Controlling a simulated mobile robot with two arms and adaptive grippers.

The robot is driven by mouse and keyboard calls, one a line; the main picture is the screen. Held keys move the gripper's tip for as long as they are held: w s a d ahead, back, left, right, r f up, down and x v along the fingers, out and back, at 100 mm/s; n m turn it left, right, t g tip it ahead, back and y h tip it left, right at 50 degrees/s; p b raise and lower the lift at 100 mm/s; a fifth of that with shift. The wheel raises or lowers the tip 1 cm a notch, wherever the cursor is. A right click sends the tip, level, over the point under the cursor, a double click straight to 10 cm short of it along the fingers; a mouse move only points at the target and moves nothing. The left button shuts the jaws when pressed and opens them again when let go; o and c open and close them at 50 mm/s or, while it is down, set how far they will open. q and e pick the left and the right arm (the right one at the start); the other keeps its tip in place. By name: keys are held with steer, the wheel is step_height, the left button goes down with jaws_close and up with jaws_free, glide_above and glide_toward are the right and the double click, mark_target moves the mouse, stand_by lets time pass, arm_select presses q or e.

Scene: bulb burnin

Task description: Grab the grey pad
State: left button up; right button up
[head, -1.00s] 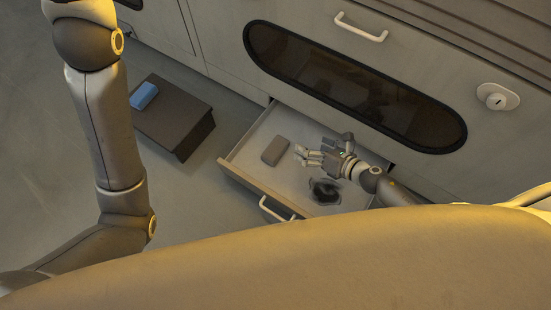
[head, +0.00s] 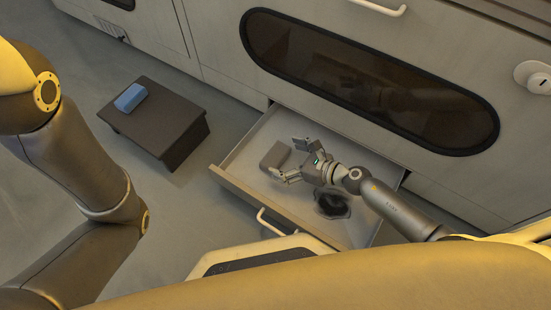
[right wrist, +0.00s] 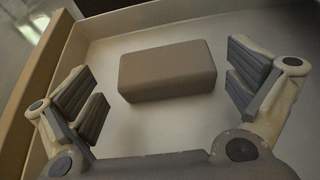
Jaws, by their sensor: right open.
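The grey pad (head: 275,156) is a small rounded block lying flat in the open drawer (head: 250,190), near its left end in the head view. In the right wrist view the pad (right wrist: 168,70) lies between and ahead of the spread fingers, not touching them. My right gripper (head: 285,160) is low over the drawer, open and empty, its fingers pointing at the pad. It also shows in the right wrist view (right wrist: 165,90). My left arm shows at the left of the head view, but its gripper is out of view.
A black irregular patch or object (head: 332,204) lies in the drawer beside my right wrist. A dark low stand (head: 160,125) with a blue block (head: 131,97) is on the floor left of the drawer. The cabinet front with a dark oval window (head: 370,85) rises behind.

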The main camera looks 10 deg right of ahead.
mark_target(273, 153)
steer(key=b+x, duration=0.2)
steer(key=x, duration=0.2)
steer(key=shift+w+f, duration=0.15)
steer(key=shift+f, duration=0.15)
steer(key=shift+w+a+f+b, duration=0.1)
steer(key=shift+w+a+b, duration=0.2)
steer(key=shift+w+a, duration=0.05)
steer(key=c, duration=0.7)
